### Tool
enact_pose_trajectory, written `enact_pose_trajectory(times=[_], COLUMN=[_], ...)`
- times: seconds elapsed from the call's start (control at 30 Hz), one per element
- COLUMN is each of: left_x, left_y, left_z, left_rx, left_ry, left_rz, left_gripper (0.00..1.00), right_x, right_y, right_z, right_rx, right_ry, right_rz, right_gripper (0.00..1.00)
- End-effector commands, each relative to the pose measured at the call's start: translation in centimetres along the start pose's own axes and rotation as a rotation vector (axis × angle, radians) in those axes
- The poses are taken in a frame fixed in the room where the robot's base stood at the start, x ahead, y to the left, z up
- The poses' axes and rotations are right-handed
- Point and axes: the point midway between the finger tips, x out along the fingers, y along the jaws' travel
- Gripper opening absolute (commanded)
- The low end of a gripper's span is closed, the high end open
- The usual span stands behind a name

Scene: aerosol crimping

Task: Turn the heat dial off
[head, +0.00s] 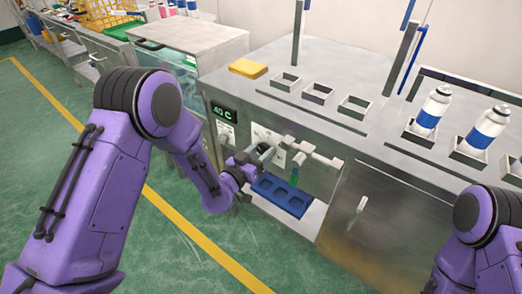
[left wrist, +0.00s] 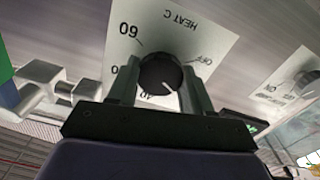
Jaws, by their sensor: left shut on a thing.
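The heat dial (left wrist: 160,73) is a round black knob with a white mark, on a pale plate lettered HEAT C, OFF, 60 and 40. The plate appears upside down in the left wrist view. The white mark points to the lower right, away from the OFF lettering (left wrist: 201,60). My left gripper (left wrist: 160,82) is shut on the dial, one finger on each side. In the head view, my left gripper (head: 262,154) is at the machine's front panel and hides most of the dial. My right gripper is out of view.
A green display (head: 223,112) reads 40 C, above another knob (head: 226,139). A blue tray (head: 281,196) lies below the panel, and a green-tipped part (head: 295,175) hangs over it. A yellow sponge-like block (head: 248,68) and white-and-blue cans (head: 430,113) are on the worktop.

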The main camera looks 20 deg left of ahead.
Motion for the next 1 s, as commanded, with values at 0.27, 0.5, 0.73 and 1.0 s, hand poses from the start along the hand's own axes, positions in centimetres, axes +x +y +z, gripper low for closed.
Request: enact_pose_trajectory(times=[0.27, 0.5, 0.73, 1.0], left_x=[-0.04, -0.06, -0.07, -0.06], left_y=[-0.08, -0.11, -0.13, -0.15], left_z=[-0.04, -0.01, 0.07, 0.08], left_rx=[-0.261, -0.488, -0.696, -0.883], left_ry=[0.0, 0.0, -0.001, -0.001], left_rz=[-0.002, -0.002, -0.003, -0.003], left_gripper=[0.19, 0.19, 0.19, 0.19], right_x=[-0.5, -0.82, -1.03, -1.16], right_y=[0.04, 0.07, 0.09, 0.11], right_z=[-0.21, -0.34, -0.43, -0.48], right_rx=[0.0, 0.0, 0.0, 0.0], right_ry=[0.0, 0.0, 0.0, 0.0], right_rz=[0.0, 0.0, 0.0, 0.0], right_gripper=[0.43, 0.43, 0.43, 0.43])
